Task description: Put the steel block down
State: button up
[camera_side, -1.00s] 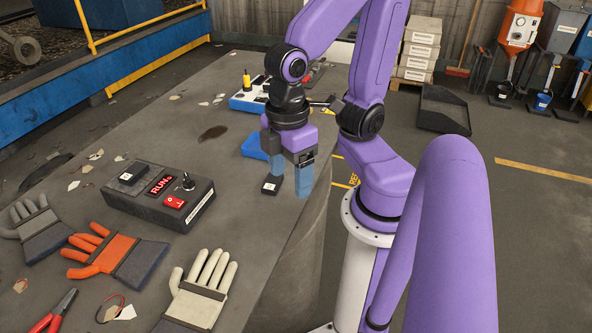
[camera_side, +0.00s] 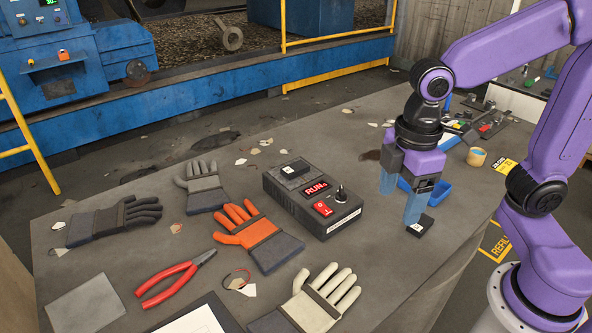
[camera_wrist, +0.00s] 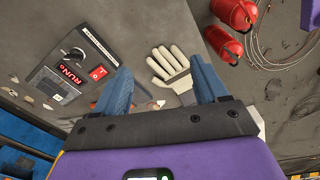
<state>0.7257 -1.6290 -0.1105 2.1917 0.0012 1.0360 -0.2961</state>
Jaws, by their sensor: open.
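A small dark block with a white label (camera_side: 420,225) lies on the table by the fingertips of my gripper (camera_side: 402,208). A similar dark block with a white label (camera_side: 295,169) sits on top of the control box (camera_side: 315,198). Neither looks plainly like steel. My gripper points down with its blue fingers apart, and nothing is seen held between them. Whether a fingertip touches the nearer block is unclear. In the wrist view the open fingers (camera_wrist: 162,88) frame a pale glove (camera_wrist: 172,66) lying beyond them, and no block shows between them.
An orange glove (camera_side: 258,232), a pale glove (camera_side: 325,300) and red pliers (camera_side: 175,280) lie on the table's near side. A blue tray (camera_side: 437,191) is behind my gripper, with a tan cup (camera_side: 476,158) beyond. The table's right edge is close.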

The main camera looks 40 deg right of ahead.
jog(key=w+a+r+n, duration=0.1)
jog(key=w+a+r, duration=0.15)
jog(key=w, duration=0.75)
jog(key=r+n, duration=0.1)
jog(key=n, duration=0.2)
send_over(295, 167)
jog(key=f, duration=1.1)
jog(key=shift+s, duration=0.2)
jog(key=shift+w+f, duration=0.2)
jog(key=shift+f, duration=2.5)
jog(key=shift+r, duration=0.1)
grip_shut()
